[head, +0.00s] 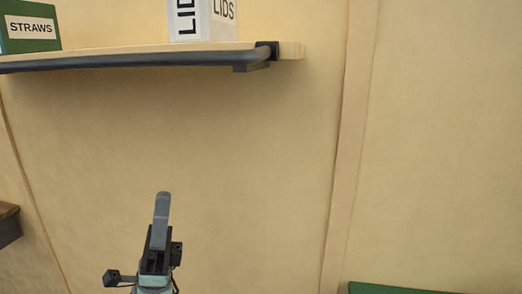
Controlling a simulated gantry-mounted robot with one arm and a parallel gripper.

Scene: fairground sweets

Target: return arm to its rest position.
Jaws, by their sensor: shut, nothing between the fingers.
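My gripper (161,215) shows at the lower middle-left of the head view, pointing up, with part of my arm below it at the bottom edge. Its fingers are together and nothing is between them. It is in front of the plain cream wall (240,170), below the shelf in the picture, and looks clear of both. The rest of my arm is out of view.
A wooden shelf (291,50) with a dark front rail (130,61) crosses the upper left. It bears a green straws box (30,45) and a white lids box (202,30). A green edge (395,289) shows at the lower right and a brown ledge (8,225) at the left.

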